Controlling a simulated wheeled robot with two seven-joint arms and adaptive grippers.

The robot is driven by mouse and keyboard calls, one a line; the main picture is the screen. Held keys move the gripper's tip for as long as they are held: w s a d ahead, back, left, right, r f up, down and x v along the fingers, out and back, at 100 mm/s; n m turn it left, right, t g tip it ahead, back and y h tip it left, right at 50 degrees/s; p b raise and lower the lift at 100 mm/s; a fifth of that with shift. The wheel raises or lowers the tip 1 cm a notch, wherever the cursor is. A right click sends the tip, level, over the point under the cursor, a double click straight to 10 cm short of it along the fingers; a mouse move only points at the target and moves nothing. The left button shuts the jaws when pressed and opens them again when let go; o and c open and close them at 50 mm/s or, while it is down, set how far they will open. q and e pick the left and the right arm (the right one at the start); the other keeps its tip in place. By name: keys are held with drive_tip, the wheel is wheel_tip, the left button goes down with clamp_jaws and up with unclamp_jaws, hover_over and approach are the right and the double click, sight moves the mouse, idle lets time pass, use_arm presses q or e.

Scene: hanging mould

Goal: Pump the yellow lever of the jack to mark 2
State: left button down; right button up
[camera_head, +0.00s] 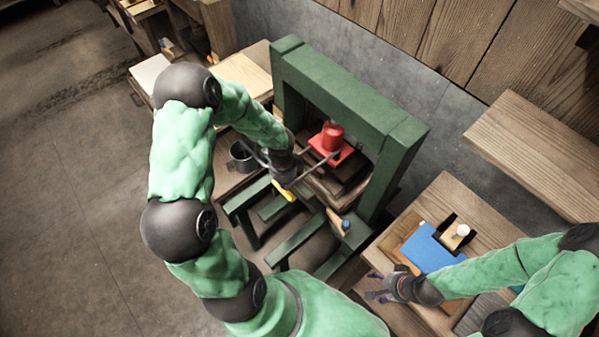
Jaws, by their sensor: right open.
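The jack (332,140) is red and stands on a stack of dark plates inside a green press frame (345,92). The yellow lever (285,192) shows as a short yellow piece just below my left gripper (284,180). My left gripper is at the lever, in front of the jack. Its fingers are too small and covered to tell whether they grip the lever. Much of the lever is hidden by the gripper. No mark 2 can be read. My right gripper (376,286) is open and empty, left of the blue sheet on the right-hand table.
A grey metal cup (242,156) stands left of the press. A wooden piece with a blue knob (346,224) sits at the press's front right. The right-hand table (445,195) holds a blue sheet (430,250) and a dark holder with a white item (461,232). Open floor lies left.

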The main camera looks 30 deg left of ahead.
use_arm(q)
wheel_tip(320, 180, down, 2)
drive_tip(key=shift+s+f+b, duration=0.1)
drive_tip(key=shift+b, duration=0.5)
drive_tip(key=shift+f+b, duration=0.7)
drive_tip(key=shift+f, duration=0.1)
wheel_tip(320, 180, down, 3)
drive_tip(key=b, duration=0.2)
drive_tip(key=shift+b, duration=0.3)
wheel_tip(320, 180, up, 14)
drive_tip(key=p, duration=1.1)
drive_tip(key=shift+f+p, duration=0.2)
drive_tip(key=shift+p, duration=0.2)
drive_tip(key=shift+f, duration=0.1)
